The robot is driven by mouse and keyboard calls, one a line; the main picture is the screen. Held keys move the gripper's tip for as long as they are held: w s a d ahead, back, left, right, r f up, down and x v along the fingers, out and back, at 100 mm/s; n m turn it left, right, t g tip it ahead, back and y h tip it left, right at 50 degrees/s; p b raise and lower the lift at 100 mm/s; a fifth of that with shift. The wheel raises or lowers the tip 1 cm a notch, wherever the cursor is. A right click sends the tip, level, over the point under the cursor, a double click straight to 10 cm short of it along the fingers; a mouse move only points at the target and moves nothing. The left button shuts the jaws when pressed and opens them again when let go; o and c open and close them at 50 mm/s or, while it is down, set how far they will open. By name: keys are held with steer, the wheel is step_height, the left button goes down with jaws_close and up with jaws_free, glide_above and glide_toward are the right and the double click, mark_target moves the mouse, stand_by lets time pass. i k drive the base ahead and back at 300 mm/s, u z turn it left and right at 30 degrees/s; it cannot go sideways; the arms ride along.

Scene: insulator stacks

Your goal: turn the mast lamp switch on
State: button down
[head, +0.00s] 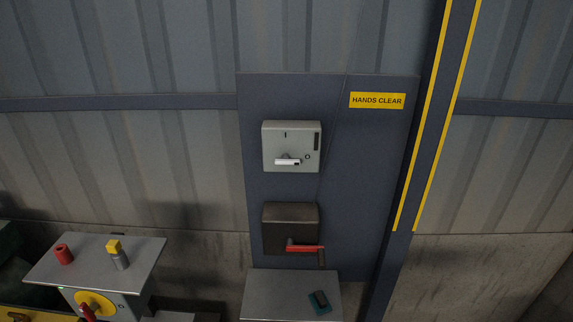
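A light grey switch box (292,135) is mounted on a dark blue wall panel. It has a white handle (288,161) lying roughly horizontal, an "I" mark above and an "O" mark to the right. Below it is a dark box (290,222) with a red handle (304,248) that lies about horizontal. At the lower left, a grey cabinet carries a yellow rotary plate (94,303) with a red handle (88,313). No label naming the mast lamp can be read, so I cannot tell which switch it is. My gripper is not in view.
A yellow "HANDS CLEAR" sign (377,101) is on the panel (355,170). A grey shelf (275,290) below holds a small teal and dark item (319,301). The cabinet top (90,262) holds a red cylinder (64,254) and a grey-and-yellow piece (118,255). A yellow-striped post (432,140) stands right.

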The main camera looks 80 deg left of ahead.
mark_target(285, 160)
steer(key=u, duration=2.8)
